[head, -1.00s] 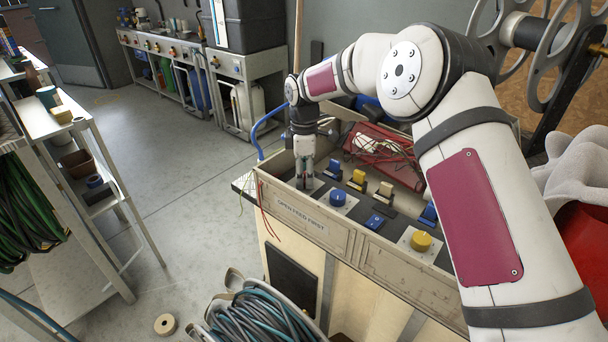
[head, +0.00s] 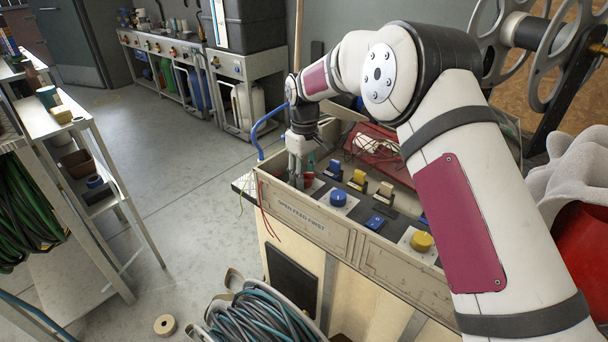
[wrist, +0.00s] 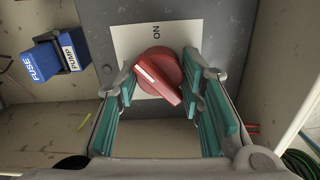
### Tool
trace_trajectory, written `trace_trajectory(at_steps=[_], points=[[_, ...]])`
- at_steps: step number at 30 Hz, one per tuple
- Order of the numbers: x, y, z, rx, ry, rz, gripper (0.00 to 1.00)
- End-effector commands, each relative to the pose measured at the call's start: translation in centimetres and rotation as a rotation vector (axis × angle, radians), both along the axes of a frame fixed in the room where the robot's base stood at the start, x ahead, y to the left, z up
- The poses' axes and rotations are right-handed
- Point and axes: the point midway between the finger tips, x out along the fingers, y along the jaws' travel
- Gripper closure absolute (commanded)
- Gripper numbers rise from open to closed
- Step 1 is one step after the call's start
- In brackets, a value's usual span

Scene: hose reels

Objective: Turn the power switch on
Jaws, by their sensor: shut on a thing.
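A red rotary knob (wrist: 158,72) with a white pointer mark sits on a white plate (wrist: 190,32) marked "ON" in the wrist view. Its handle lies diagonally, and the pointer mark does not point straight at the word. My gripper (wrist: 163,84) has its teal-padded fingers on both sides of the knob and is shut on it. In the head view my gripper (head: 300,172) reaches down into the left end of the panel box. A bit of red shows beside the fingers there; the rest of the knob is hidden.
A blue switch (wrist: 46,60) labelled FUSE, with a PUMP tag, stands close to the left of the knob. On the panel are a blue knob (head: 338,197), a yellow knob (head: 421,241) and several rocker switches. The box's front wall (head: 305,223) rises close to my gripper.

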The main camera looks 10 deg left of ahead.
Motion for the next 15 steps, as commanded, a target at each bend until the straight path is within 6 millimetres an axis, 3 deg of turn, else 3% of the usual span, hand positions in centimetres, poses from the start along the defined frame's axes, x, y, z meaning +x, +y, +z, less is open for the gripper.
trace_trajectory(at_steps=[15], points=[[0.14, -0.32, 0.05, -0.004, -0.003, -0.468, 0.93]])
